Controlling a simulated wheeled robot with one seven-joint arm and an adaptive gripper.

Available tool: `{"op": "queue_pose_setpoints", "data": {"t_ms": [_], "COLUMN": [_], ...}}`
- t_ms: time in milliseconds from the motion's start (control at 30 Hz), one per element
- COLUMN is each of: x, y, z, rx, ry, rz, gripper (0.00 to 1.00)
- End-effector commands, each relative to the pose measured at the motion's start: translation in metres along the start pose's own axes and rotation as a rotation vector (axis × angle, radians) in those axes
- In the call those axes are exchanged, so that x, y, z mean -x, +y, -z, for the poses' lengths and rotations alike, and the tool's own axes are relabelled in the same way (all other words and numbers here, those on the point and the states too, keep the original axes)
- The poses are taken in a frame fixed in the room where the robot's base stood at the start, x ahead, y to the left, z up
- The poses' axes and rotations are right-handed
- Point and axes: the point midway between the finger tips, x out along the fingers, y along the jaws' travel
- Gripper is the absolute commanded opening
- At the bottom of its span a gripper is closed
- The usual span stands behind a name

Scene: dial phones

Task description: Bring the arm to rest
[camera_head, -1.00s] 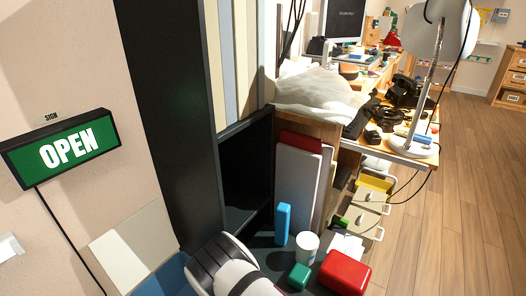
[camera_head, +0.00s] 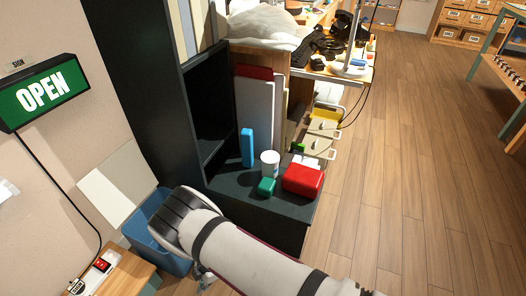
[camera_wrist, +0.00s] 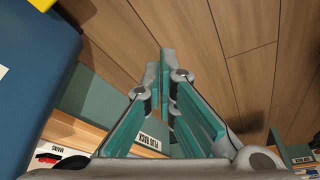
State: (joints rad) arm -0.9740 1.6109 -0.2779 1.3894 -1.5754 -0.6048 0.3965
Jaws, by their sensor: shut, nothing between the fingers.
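My arm reaches in from the bottom of the head view, in front of the dark low cabinet and beside a blue bin. My gripper's fingers are mostly hidden there behind the wrist. In the wrist view my gripper (camera_wrist: 165,75) shows its teal-lined fingers closed together at the tips, with nothing held. The tips point over the wooden floor.
The blue bin (camera_head: 175,262) stands by the wall. The wooden floor (camera_head: 400,150) at right is clear.

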Motion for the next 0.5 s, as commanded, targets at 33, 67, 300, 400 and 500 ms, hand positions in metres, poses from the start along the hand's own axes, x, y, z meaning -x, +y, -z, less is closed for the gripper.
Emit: {"op": "queue_pose_setpoints", "data": {"t_ms": [33, 67, 300, 400, 500], "x": [0.007, 0.01, 0.037, 0.054, 0.076], "y": [0.008, 0.011, 0.04, 0.055, 0.073], "z": [-0.001, -0.001, -0.004, -0.006, -0.01], "rx": [-0.01, -0.015, -0.061, -0.089, -0.124], "ry": [-0.004, -0.006, -0.026, -0.039, -0.054], "rz": [-0.019, -0.027, -0.1, -0.141, -0.192], "gripper": [0.0, 0.0, 0.0, 0.0, 0.0]}}
